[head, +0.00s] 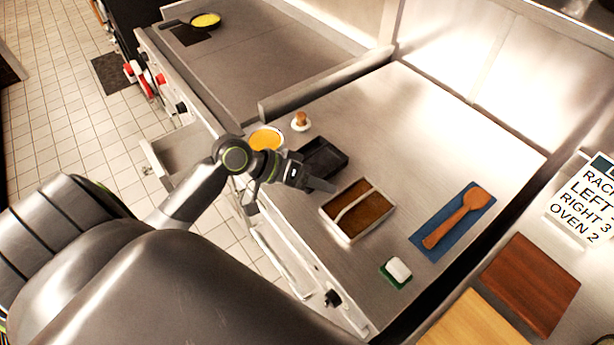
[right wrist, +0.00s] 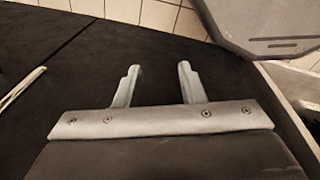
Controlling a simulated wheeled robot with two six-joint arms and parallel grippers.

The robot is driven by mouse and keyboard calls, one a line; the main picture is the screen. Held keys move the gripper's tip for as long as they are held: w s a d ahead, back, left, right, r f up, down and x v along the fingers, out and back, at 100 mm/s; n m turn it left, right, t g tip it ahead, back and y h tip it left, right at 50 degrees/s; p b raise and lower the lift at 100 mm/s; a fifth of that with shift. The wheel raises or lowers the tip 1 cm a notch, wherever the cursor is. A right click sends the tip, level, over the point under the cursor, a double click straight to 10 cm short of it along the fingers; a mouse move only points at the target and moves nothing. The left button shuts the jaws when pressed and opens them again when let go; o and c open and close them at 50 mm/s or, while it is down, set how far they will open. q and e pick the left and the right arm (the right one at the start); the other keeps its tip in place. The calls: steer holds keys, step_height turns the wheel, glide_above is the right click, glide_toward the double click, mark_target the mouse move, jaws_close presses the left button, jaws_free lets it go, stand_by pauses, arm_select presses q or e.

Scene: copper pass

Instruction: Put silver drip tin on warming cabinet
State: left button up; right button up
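A rectangular silver tin (head: 330,215) with brown contents and a pale strip across it sits on the steel counter top (head: 440,130) in the head view; it appears to be the drip tin. My right gripper (right wrist: 157,85) is open and empty in the right wrist view. I cannot tell which surface is the warming cabinet.
An orange round dish (head: 265,138), a small brown-topped pot (head: 300,121), a wooden spoon (head: 455,220) on a blue mat (head: 428,238) and a white block (head: 398,268) on green surround the tin. Wooden boards (head: 530,282) lie lower right. A drawer (head: 178,155) stands open at left.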

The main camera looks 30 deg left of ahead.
arm_select(q)
steer(key=v, duration=0.3)
stand_by(0.6)
